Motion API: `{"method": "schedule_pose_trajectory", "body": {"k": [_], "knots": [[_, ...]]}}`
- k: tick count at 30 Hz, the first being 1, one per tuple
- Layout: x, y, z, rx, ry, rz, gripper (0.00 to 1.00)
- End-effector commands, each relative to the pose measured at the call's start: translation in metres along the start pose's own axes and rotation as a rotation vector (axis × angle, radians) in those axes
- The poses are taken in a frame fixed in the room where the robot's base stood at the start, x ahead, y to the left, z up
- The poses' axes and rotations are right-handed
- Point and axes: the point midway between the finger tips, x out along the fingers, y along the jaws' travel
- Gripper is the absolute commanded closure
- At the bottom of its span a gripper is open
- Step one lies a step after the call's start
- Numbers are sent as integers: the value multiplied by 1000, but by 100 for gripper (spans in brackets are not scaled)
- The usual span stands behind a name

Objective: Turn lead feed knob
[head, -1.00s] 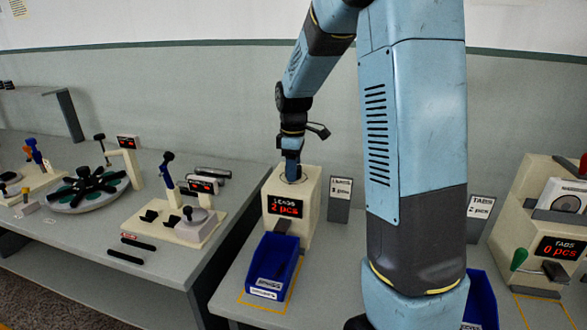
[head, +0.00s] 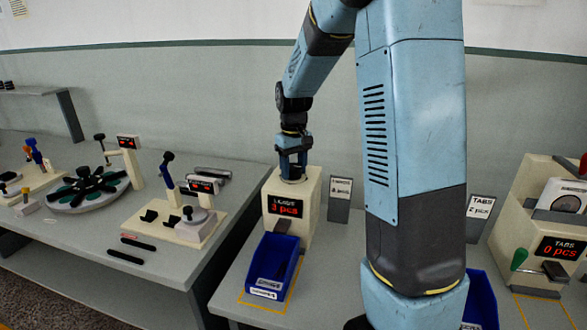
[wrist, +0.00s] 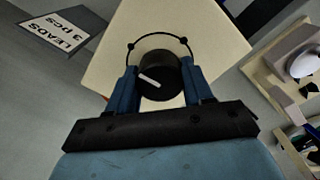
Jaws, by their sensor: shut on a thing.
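The lead feed knob (wrist: 158,78) is a black round knob with a white pointer line. It sits on top of the cream leads feeder (head: 311,208), whose red display reads 3 pcs. My gripper (wrist: 155,86) is over the feeder top, its blue fingers on either side of the knob and shut on it. In the head view my gripper (head: 292,168) points straight down and hides the knob. A blue bin (head: 273,266) stands in front of the feeder; its inside shows no clear contents.
A grey LEADS card (head: 340,198) stands right of the feeder. The TABS feeder (head: 540,225), showing 0 pcs, stands at the far right beyond my arm. Fixtures with levers and a turntable (head: 88,190) occupy the left table.

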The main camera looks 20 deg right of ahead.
Motion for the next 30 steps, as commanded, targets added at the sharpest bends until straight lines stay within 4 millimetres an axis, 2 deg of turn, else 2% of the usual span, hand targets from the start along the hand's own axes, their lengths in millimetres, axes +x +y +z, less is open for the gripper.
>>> {"method": "schedule_pose_trajectory", "body": {"k": [9, 21, 22, 29, 30], "knots": [[-2, 0, -2, 67, 8, 2, 80], [-2, 0, -2, 72, 8, 2, 80], [-2, 0, -2, 71, 9, 2, 47], [-1, 0, -1, 71, 4, 1, 25], [-1, 0, -1, 71, 4, 1, 24]]}}
